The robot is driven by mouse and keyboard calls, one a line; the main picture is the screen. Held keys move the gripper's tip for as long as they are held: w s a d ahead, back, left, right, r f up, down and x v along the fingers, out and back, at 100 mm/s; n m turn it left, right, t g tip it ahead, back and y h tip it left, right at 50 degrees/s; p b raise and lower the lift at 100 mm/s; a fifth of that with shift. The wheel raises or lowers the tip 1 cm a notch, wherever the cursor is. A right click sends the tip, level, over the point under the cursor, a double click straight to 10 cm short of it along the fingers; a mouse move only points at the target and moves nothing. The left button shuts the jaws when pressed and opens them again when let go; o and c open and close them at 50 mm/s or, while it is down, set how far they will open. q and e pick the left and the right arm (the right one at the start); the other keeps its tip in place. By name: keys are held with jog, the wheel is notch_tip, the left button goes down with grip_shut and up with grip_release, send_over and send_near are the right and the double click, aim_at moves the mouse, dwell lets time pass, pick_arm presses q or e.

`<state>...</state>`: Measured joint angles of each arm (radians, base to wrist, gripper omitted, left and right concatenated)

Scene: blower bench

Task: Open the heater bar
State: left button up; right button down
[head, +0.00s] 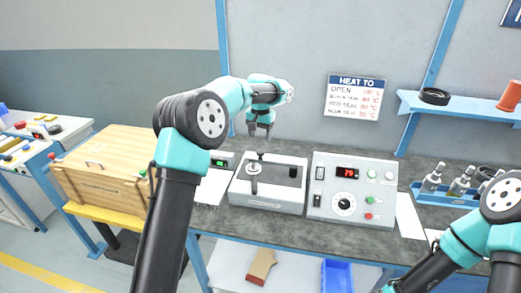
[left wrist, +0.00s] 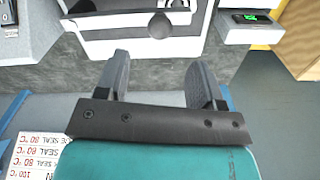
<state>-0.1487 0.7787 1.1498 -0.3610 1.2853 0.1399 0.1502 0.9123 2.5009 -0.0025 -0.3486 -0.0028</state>
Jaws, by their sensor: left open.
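The heater unit (head: 266,196) is a light grey box on the bench, with a dark recessed top. A dark ball knob (head: 261,155) stands at its back edge, likely on the heater bar; whether the bar is shut is unclear. A second upright handle (head: 253,170) stands at its left front. My left gripper (head: 260,135) is open and empty, fingers down, above and behind the unit. In the left wrist view the knob (left wrist: 160,25) lies just beyond the two spread fingertips (left wrist: 159,65), apart from them. My right gripper is outside the view.
A control box (head: 352,188) with a red display and dial stands right of the unit. A small box with a green display (head: 220,161) and a wooden crate (head: 103,170) are left. A blue bottle tray (head: 440,197) is at right. A wall sign (head: 355,97) hangs behind.

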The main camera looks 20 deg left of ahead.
aim_at(260, 151)
pick_arm(q)
notch_tip(260, 151, down, 7)
jog(key=shift+f, duration=0.1)
jog(key=shift+c, duration=0.2)
grip_shut()
dwell(0.6)
